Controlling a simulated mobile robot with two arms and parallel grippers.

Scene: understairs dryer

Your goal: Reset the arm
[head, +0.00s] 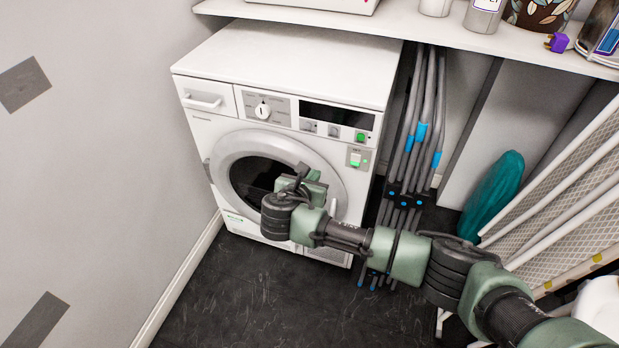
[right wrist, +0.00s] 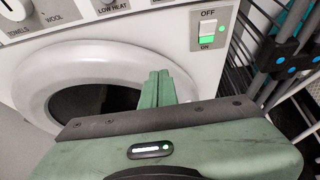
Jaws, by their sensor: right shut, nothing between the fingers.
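My right arm (head: 400,255) reaches in from the lower right of the head view. Its right gripper (head: 304,176) is in front of the dryer's round door, partly hidden by the wrist. In the right wrist view the two green fingers (right wrist: 157,88) are pressed together with nothing between them. They point toward the door and stand below and left of the switch. The white dryer (head: 290,62) has its door (head: 238,148) closed. My left gripper is not in view.
A teal object (head: 492,195) and a folded rack (head: 570,185) are further right. A shelf (head: 400,25) with items runs above. The dark floor (head: 250,290) in front is mostly clear.

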